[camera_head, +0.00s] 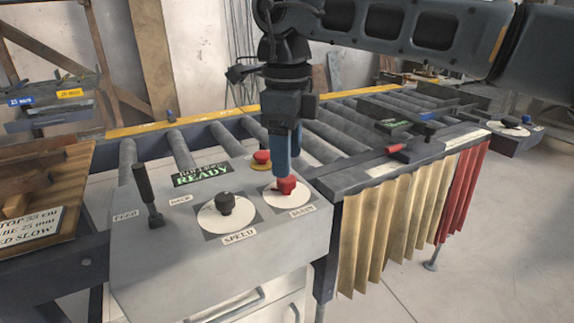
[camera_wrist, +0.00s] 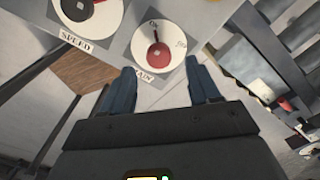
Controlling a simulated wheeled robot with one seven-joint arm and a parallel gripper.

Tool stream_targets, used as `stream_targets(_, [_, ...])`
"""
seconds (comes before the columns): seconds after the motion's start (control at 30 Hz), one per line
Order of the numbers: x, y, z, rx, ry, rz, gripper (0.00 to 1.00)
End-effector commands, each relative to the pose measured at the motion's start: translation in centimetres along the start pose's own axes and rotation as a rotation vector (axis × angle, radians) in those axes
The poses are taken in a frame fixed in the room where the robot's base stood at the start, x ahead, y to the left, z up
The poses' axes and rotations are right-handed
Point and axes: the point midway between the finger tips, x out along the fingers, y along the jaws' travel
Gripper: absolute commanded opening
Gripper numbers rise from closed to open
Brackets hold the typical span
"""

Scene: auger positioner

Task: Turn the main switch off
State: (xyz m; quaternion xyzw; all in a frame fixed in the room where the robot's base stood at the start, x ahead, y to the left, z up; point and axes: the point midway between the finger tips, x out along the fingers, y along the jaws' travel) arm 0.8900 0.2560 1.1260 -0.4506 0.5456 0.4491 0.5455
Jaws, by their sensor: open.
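The main switch is a red knob (camera_head: 286,186) on a white round dial on the sloped grey control panel. It also shows in the wrist view as a red knob (camera_wrist: 158,56) with a narrow end pointing up toward a mark that looks like "On". A second mark, apparently "Off", is to the right on the dial (camera_wrist: 174,35). My gripper (camera_head: 288,165) points down right above the knob; from the head view I cannot tell whether it touches it. In the wrist view my gripper (camera_wrist: 160,71) is open, its blue fingers apart, with the knob beyond the gap between them.
The panel (camera_head: 190,262) also holds a black speed knob (camera_head: 225,203), a black feed lever (camera_head: 147,194) and a red emergency button (camera_head: 261,158) close behind my fingers. A READY display (camera_head: 202,174) is at the panel's back. A roller conveyor (camera_head: 318,148) lies behind.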

Motion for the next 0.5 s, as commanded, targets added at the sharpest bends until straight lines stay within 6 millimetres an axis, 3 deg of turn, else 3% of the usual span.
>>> stream_targets(0.2, [2.9, 0.1, 0.0, -0.001, -0.001, 0.003, 0.61])
stream_targets(0.5, [3.9, 0.1, 0.0, -0.001, -0.001, 0.001, 0.61])
